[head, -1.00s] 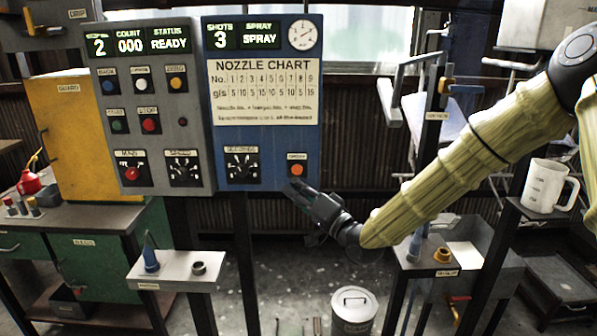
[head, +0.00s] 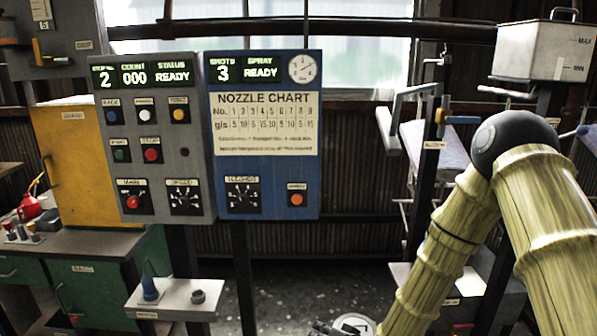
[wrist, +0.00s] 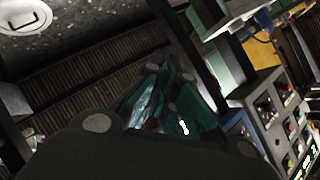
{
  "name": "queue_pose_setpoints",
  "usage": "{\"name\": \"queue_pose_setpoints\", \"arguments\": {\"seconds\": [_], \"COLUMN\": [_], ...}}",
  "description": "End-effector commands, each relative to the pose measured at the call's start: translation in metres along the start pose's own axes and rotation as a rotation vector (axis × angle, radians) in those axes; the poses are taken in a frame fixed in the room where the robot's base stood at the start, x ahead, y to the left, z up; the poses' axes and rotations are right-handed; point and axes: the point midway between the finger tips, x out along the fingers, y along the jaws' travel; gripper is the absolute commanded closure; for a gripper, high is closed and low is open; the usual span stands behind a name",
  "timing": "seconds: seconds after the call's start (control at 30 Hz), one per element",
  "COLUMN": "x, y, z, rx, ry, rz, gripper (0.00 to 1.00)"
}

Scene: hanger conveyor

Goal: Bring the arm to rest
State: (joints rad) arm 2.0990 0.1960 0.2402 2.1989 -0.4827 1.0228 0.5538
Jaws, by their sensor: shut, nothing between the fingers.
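My gripper (head: 328,328) shows only in part at the bottom edge of the head view, low and beside the lidded white can (head: 354,324). In the wrist view its dark teal fingers (wrist: 165,72) are together, with nothing seen between them. My arm, in a ribbed yellowish sleeve, bends at a dark joint and hangs down on the right of the head view. The gripper is apart from the blue spray panel (head: 264,185), whose display reads 3 and READY. The grey panel (head: 198,150) beside it reads 2, 000 and READY.
A small shelf (head: 180,300) with a blue nozzle (head: 149,288) and a dark ring (head: 198,297) stands lower left. A dark post (head: 428,190) and a grey tank (head: 540,50) stand at the right. The can's lid shows in the wrist view (wrist: 28,14).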

Motion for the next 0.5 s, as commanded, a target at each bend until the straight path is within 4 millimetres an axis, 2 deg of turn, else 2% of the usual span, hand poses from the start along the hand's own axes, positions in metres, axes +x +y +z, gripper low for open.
{"name": "queue_pose_setpoints", "arguments": {"seconds": [0.03, 0.1, 0.27, 0.37, 0.5], "x": [-0.008, -0.021, -0.060, -0.092, -0.145], "y": [0.019, 0.046, 0.102, 0.133, 0.171], "z": [0.021, 0.049, 0.111, 0.148, 0.197], "rx": [-0.009, -0.027, -0.070, -0.098, -0.135], "ry": [-0.038, -0.090, -0.222, -0.312, -0.451], "rz": [0.054, 0.130, 0.295, 0.392, 0.522], "gripper": [1.00, 1.00, 1.00, 1.00, 1.00]}}
